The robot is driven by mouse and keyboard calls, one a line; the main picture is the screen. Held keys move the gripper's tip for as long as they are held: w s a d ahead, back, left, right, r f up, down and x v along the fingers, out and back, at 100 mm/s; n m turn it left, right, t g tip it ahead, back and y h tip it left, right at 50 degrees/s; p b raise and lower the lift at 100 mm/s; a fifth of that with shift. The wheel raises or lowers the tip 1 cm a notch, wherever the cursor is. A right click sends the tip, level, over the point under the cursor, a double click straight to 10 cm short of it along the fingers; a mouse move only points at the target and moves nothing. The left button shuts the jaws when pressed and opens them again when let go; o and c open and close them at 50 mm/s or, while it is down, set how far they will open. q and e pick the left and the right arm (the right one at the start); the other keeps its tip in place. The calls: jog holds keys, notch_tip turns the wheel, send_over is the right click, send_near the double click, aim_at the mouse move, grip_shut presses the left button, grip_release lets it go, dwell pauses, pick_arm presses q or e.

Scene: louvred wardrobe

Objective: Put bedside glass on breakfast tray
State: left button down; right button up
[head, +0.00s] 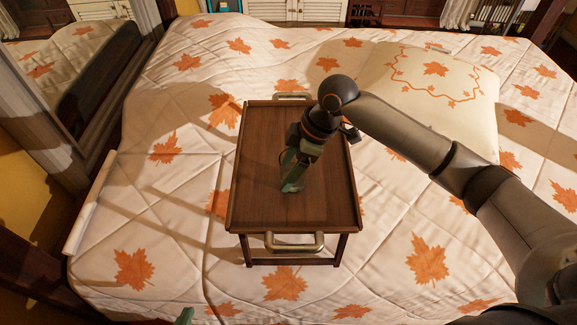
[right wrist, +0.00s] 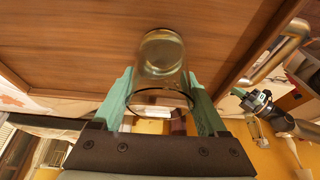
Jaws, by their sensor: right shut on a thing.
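The breakfast tray (head: 257,200) is a dark brown wooden tray with short legs and metal handles, standing on the bed. My right gripper (head: 292,183) is over the middle of the tray, pointing down. In the right wrist view its green fingers (right wrist: 160,105) are shut on the clear bedside glass (right wrist: 163,58), one on each side. The glass's base faces the tray's wooden surface; I cannot tell whether it touches. In the head view the glass is mostly hidden by the gripper. Only a green tip of my left gripper (head: 185,316) shows at the bottom edge.
The bed (head: 385,265) has a white quilt with orange leaves. A cream pillow (head: 440,85) lies to the right of the tray, behind my right arm. A mirror (head: 75,90) stands on the left. The tray's top around the gripper looks clear.

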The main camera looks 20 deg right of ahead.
jog(key=shift+f, duration=0.1)
jog(key=o, duration=1.5)
jog(key=v, duration=1.2)
jog(key=shift+s, duration=0.15)
